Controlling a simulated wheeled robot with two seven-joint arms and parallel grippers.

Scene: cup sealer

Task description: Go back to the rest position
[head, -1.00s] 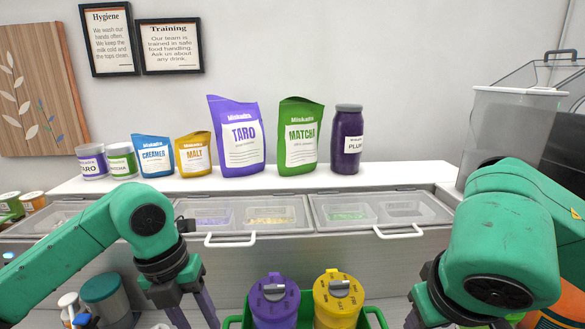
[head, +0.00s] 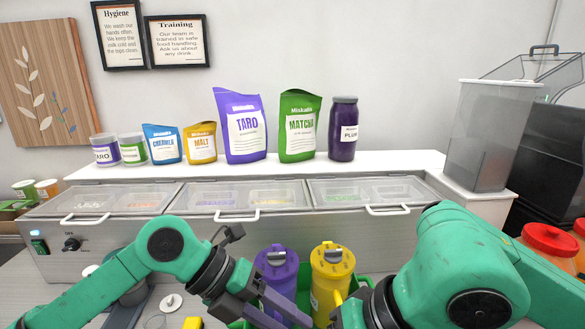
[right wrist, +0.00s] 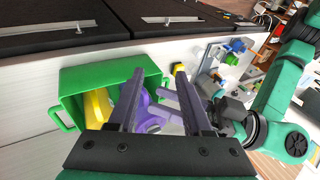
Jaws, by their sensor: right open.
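My left gripper (head: 268,312) is low in the head view, in front of the purple-lidded canister (head: 276,275). Its two purple-grey fingers are apart with nothing seen between them. My right gripper shows in the right wrist view (right wrist: 160,75), its fingers wide apart and empty; in the head view its wrist hides most of it. The purple canister and a yellow canister (head: 332,275) stand in a green crate (head: 368,284). The right wrist view shows the crate (right wrist: 72,95) beyond my right fingers, with my left gripper's fingers close by.
A counter with clear-lidded bins (head: 235,196) runs behind the crate. Taro (head: 240,130) and matcha (head: 300,130) pouches, a plum jar (head: 343,130) and smaller packs stand on the shelf. A clear bin (head: 485,135) is at right, near red-lidded containers (head: 549,240).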

